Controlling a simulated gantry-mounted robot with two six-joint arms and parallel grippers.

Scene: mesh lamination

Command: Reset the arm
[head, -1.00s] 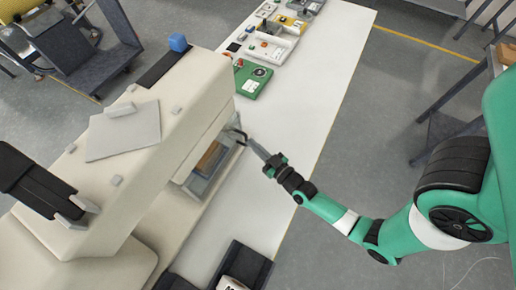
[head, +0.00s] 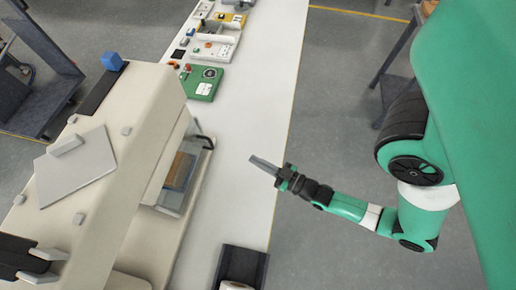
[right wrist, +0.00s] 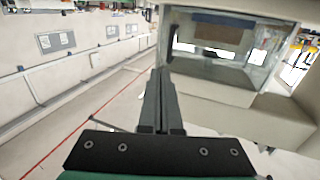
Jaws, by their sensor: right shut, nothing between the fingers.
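My right gripper (head: 263,164) is shut and empty. It is over the right part of the white table (head: 262,95), apart from the beige machine (head: 135,195) and to the right of its opening. In the right wrist view, the gripper's grey fingers (right wrist: 160,97) lie together with nothing between them. The machine's front opening (right wrist: 215,45) is ahead, up and to the right. At the lower left of the head view, my left gripper (head: 42,266) shows two spread grey fingers by the machine top; its arm is out of frame.
A green board (head: 202,82) and several trays (head: 212,45) stand along the far table. A dark tray (head: 242,266) is at the near end.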

